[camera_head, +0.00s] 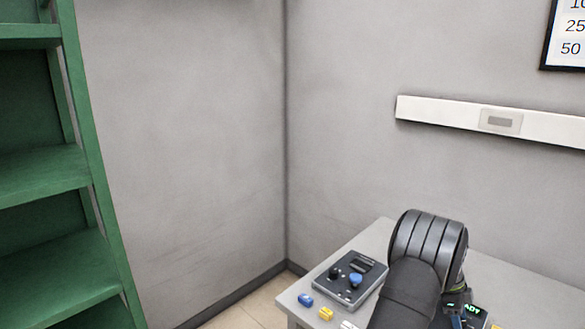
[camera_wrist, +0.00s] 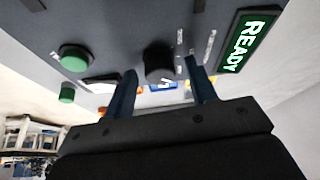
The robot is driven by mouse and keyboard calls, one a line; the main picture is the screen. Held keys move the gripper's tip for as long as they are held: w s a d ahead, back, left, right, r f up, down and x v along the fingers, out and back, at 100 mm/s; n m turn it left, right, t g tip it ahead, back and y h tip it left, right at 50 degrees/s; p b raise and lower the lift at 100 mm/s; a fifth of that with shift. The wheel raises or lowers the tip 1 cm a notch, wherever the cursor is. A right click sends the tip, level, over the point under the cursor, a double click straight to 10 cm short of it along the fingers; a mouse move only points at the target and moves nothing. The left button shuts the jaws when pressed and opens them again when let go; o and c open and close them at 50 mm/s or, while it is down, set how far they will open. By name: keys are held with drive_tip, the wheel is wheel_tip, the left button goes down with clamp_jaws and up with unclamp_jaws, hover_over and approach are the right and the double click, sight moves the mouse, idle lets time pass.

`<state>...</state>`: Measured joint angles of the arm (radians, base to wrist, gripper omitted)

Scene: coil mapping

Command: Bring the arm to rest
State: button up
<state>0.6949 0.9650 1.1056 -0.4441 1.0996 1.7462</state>
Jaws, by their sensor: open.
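My gripper (camera_wrist: 162,82) shows in the wrist view with its two dark blue fingers apart and nothing held between them. A black knob (camera_wrist: 158,62) on a dark panel (camera_wrist: 120,30) appears beyond and between the fingertips; I cannot tell if they touch it. My arm (camera_head: 425,265) reaches over the table in the head view.
On the grey table (camera_head: 515,285) are a device with knobs (camera_head: 352,280), a blue piece (camera_head: 305,300) and a yellow piece (camera_head: 326,313). Green shelves (camera_head: 45,180) stand left.

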drive_tip(key=n+t, duration=0.1)
drive_tip(key=n, duration=0.2)
drive_tip(key=n+t, duration=0.1)
drive_tip(key=n, duration=0.2)
drive_tip(key=shift+s+a+h, duration=0.1)
drive_tip(key=shift+s+h, duration=0.05)
drive_tip(key=shift+h, duration=0.25)
drive_tip(key=shift+s+n+t, duration=0.1)
drive_tip(key=shift+n+t, duration=0.5)
drive_tip(key=shift+n, duration=0.9)
drive_tip(key=shift+s+n+t, duration=0.1)
drive_tip(key=shift+n+t, duration=0.5)
drive_tip(key=shift+n, duration=0.9)
drive_tip(key=o, duration=1.1)
drive_tip(key=shift+w+r, duration=0.1)
drive_tip(key=shift+r, duration=0.05)
drive_tip(key=shift+c, duration=0.2)
drive_tip(key=s+a+r+n+t+y, duration=0.15)
drive_tip(key=a+r+n, duration=0.35)
drive_tip(key=a+r, duration=1.35)
drive_tip(key=a+x, duration=0.1)
drive_tip(key=x, duration=0.9)
drive_tip(key=shift+f, duration=0.45)
